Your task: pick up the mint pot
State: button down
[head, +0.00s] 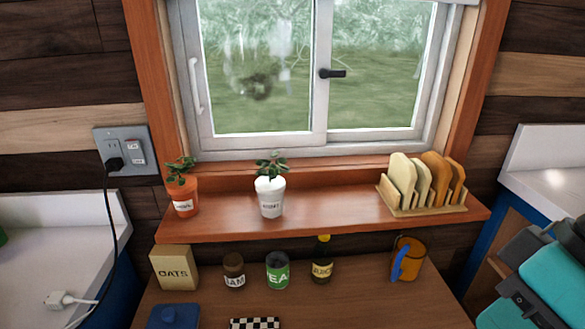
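Two small potted plants stand on the wooden window shelf. The white pot (270,198) has a pale label that seems to read MINT, though it is blurred, and a green sprig on top. It stands upright left of the shelf's middle. The terracotta pot (183,197) stands at the shelf's left end, with a white label too small to read surely. Teal and dark grey parts of my arm show at the lower right edge, well away from both pots. My gripper's fingers cannot be made out.
The shelf (330,205) is clear between the white pot and a rack of wooden boards (430,185). A cord hangs at left.

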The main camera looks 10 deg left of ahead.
aim_at(269, 188)
jog(key=k, duration=1.2)
jog(key=u, duration=0.8)
jog(key=i, duration=1.4)
jog(key=z, duration=0.3)
